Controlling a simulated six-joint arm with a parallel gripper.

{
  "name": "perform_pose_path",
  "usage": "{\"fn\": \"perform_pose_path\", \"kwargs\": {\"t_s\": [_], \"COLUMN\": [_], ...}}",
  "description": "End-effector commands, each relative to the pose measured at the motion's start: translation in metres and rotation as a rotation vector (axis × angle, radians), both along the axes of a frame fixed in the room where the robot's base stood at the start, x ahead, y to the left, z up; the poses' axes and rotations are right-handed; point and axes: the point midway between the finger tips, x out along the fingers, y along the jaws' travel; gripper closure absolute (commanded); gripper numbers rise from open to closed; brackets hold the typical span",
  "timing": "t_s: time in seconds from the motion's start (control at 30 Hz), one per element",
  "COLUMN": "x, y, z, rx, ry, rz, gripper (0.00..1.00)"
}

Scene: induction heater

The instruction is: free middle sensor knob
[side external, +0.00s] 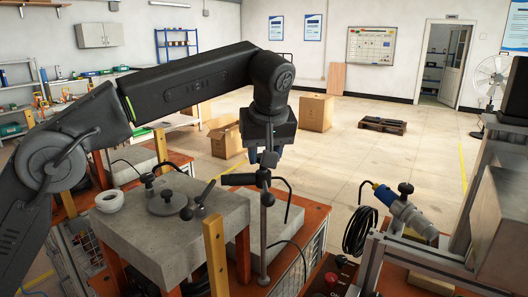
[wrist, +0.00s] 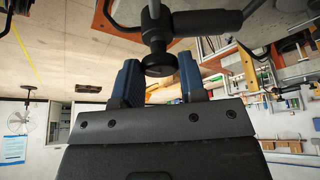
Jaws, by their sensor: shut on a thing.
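The black middle sensor knob (wrist: 159,64) sits between the two blue fingertips of my gripper (wrist: 158,80) in the wrist view. My gripper is shut on this knob. In the side external view my gripper (side external: 268,157) points down over the knob at the top of a slim metal post (side external: 264,235). A black horizontal sensor body (side external: 238,179) joins the post just below the knob, with a cable curving off to the right. The fingers partly hide the knob in the side external view.
A grey stone block (side external: 175,240) stands left of the post, with a round lid (side external: 167,203), a white ring (side external: 109,201) and another knobbed sensor (side external: 148,182). A blue-and-silver sensor (side external: 405,210) with its own knob sits to the right. A wooden post (side external: 216,258) stands in front.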

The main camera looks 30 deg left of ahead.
Motion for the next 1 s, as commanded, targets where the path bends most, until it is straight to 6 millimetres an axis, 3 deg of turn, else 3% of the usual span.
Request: {"fn": "perform_pose_path", "kwargs": {"t_s": [0.07,0.1,0.33,0.67,1.0], "x": [0.0,0.0,0.0,0.0,-0.011], "y": [0.0,0.0,0.0,-0.001,-0.013], "z": [0.001,0.001,0.0,0.003,0.041], "rx": [-0.001,-0.001,-0.001,-0.001,-0.002], "ry": [-0.001,-0.001,-0.001,-0.002,-0.004], "rz": [0.001,0.001,0.0,-0.001,-0.002], "gripper": [0.86,0.6,0.38,0.37,0.37]}}
